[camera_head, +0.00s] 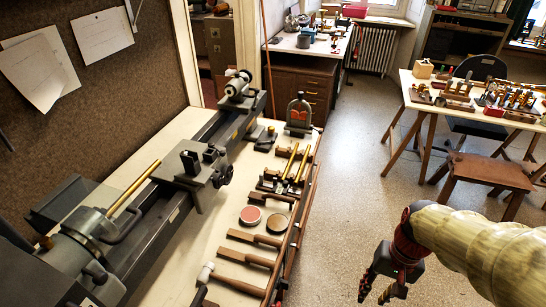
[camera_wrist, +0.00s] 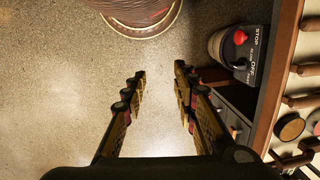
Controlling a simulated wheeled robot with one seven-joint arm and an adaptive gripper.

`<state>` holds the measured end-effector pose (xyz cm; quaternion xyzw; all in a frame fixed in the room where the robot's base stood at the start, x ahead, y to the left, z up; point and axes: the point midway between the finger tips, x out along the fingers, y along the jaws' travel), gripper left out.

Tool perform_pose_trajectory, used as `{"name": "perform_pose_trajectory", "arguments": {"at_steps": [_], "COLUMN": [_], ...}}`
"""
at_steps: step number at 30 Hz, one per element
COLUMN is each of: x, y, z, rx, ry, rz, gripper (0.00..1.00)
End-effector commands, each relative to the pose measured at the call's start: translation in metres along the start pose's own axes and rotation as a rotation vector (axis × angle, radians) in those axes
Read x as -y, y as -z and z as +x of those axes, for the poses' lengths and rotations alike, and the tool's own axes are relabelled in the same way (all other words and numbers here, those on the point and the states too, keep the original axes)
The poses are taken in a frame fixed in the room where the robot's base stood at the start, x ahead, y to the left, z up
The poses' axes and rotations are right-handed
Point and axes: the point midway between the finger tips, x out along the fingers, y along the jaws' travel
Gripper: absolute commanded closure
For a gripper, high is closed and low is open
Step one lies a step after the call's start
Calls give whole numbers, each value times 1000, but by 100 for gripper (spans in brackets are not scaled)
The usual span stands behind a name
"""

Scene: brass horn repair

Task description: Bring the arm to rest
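My gripper (camera_head: 377,288) hangs at the lower right of the head view, over the grey speckled floor, to the right of the workbench. My pale yellow arm reaches in from the right edge. In the wrist view my gripper (camera_wrist: 160,76) has its two fingers apart with only bare floor showing between them. It is open and empty. It touches nothing that I can see.
The workbench (camera_head: 193,254) with a lathe (camera_head: 200,175) and hand tools runs along the left. A box with a red button (camera_wrist: 240,38) sits by the bench edge in the wrist view. A wooden stool (camera_head: 490,169) and table stand at right. Floor (camera_head: 350,190) between is clear.

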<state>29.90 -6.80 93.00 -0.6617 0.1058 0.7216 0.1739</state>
Motion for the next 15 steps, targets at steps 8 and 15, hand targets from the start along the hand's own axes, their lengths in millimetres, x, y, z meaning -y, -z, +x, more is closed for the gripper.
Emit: {"name": "perform_pose_trajectory", "arguments": {"at_steps": [8, 15], "x": [31, 63], "y": [-17, -39], "z": [-91, -150], "rx": [-348, -551], "ry": [-57, -12], "rz": [-247, -373], "gripper": [71, 71]}}
